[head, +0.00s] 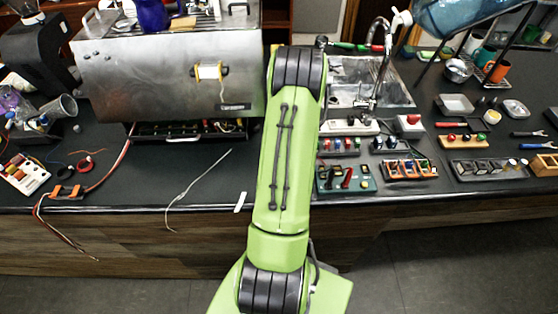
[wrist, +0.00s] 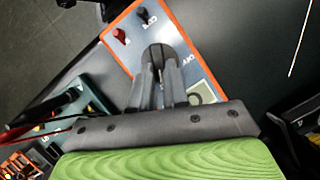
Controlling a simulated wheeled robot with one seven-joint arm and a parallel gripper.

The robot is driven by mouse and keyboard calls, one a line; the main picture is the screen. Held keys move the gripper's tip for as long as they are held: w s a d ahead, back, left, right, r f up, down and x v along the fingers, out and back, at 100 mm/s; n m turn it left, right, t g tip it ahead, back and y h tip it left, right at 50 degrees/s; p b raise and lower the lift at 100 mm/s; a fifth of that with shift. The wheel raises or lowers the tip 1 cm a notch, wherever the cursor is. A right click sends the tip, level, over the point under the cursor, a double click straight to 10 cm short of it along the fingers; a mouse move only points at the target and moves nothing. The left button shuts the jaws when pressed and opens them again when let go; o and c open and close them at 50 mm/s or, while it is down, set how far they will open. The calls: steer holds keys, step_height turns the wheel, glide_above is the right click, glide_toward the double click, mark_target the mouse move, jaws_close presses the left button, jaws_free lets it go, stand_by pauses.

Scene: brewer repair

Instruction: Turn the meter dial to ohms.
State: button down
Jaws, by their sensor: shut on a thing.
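The meter (wrist: 190,45) shows in the wrist view, with a blue-grey face and an orange rim. Its dark round dial (wrist: 157,52) lies between the fingers of my gripper (wrist: 159,68), which is shut on it. The fingers hide part of the dial, and I cannot tell where its pointer stands. An "OFF" mark is readable right of the dial. A red plug (wrist: 120,36) and a black plug (wrist: 143,15) sit at the meter's far end. In the head view my arm hides the meter and my gripper.
A green holder (head: 358,186) with black and red handles stands right of my arm. Racks of small parts, including an orange one (head: 404,170), stand farther right. A steel brewer (head: 165,85) stands at the back left.

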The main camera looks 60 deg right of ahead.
steer(key=shift+m, duration=0.4)
steer(key=c, duration=1.1)
jaws_free()
steer(key=v, duration=0.5)
steer(key=p+v, duration=0.1)
steer(key=v, duration=0.4)
steer(key=p+v, duration=0.1)
steer(key=v, duration=0.4)
steer(key=shift+s+d+r, duration=0.25)
steer(key=shift+s+r, duration=0.05)
